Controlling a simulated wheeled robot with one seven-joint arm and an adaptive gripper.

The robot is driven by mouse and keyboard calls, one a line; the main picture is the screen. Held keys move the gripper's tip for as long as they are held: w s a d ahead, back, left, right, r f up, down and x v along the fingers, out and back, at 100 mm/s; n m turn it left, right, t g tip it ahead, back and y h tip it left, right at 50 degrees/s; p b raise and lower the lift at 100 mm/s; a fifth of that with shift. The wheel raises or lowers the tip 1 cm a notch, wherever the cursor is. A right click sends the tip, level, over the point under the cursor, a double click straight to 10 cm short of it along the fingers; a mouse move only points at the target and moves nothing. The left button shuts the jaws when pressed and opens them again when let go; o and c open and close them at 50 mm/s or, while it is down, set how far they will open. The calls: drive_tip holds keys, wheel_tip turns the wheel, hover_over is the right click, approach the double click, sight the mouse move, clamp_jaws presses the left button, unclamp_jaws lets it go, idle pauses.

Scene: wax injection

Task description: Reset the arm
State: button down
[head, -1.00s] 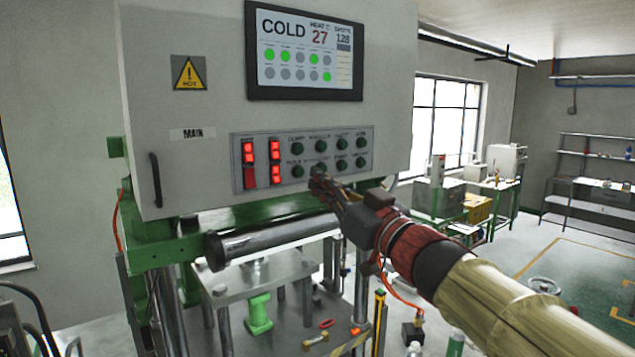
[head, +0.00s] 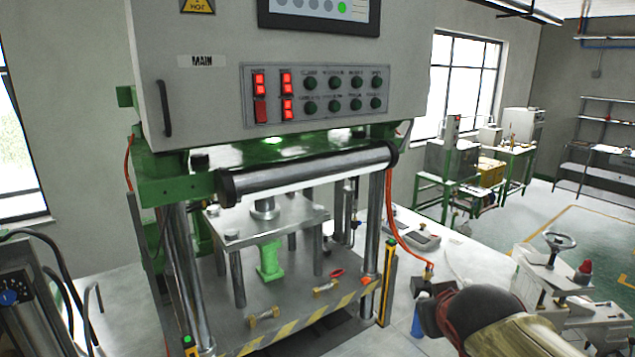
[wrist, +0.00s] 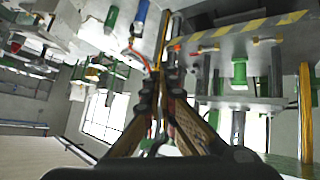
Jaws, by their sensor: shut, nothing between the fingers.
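My arm shows at the lower right of the head view, its dark wrist end (head: 470,315) low in front of the press's right side and well clear of the control panel (head: 318,93). The fingers are not clearly seen there. In the wrist view my gripper (wrist: 161,78) is shut, its two fingers drawn together with nothing between them. That view is upside down, with the press bed behind the fingertips.
The press has a horizontal cylinder (head: 310,172) and a yellow-black striped front edge (head: 300,322). A handwheel machine (head: 560,242) is at right. Open floor lies behind it.

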drive_tip(key=s+a+f+g+y+b, duration=0.1)
drive_tip(key=s+f+g+b, duration=0.1)
drive_tip(key=s+f+b, duration=0.6)
drive_tip(key=s+a+f+m+g+b, duration=0.1)
drive_tip(key=s+f+b, duration=0.7)
drive_tip(key=f, duration=1.1)
drive_tip(key=s+g, duration=0.1)
drive_tip(key=s, duration=0.3)
drive_tip(key=shift+s+a+y+b, duration=0.3)
drive_tip(key=shift+y, duration=0.1)
drive_tip(key=shift+f, duration=0.1)
